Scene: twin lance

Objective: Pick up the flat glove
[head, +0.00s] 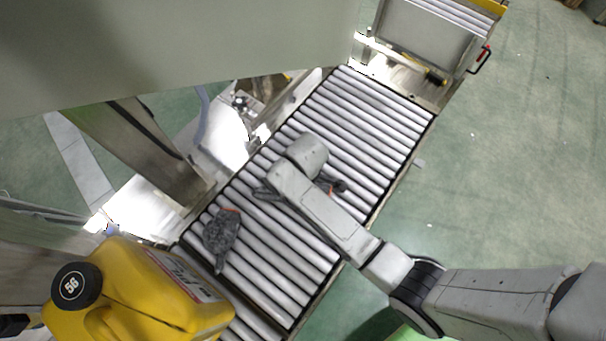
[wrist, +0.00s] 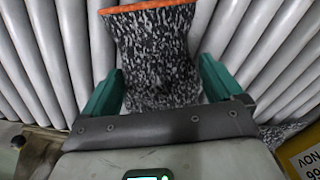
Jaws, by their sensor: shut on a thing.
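A dark grey speckled glove with an orange cuff (wrist: 155,42) is between the teal fingers of my gripper (wrist: 160,72) in the wrist view. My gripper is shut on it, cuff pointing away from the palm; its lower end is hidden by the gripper. In the head view my gripper (head: 296,188) is low over the middle of the roller conveyor, and my arm hides most of the held glove; a dark bit with red (head: 334,185) shows beside the arm. A second grey glove with an orange edge (head: 221,240) lies on the rollers to the lower left.
The roller conveyor (head: 375,110) runs diagonally, with bare rollers above and below my gripper. A yellow canister (head: 140,295) stands at the lower left near the second glove. Metal machinery (head: 150,150) borders the left side; open green floor (head: 520,170) is right.

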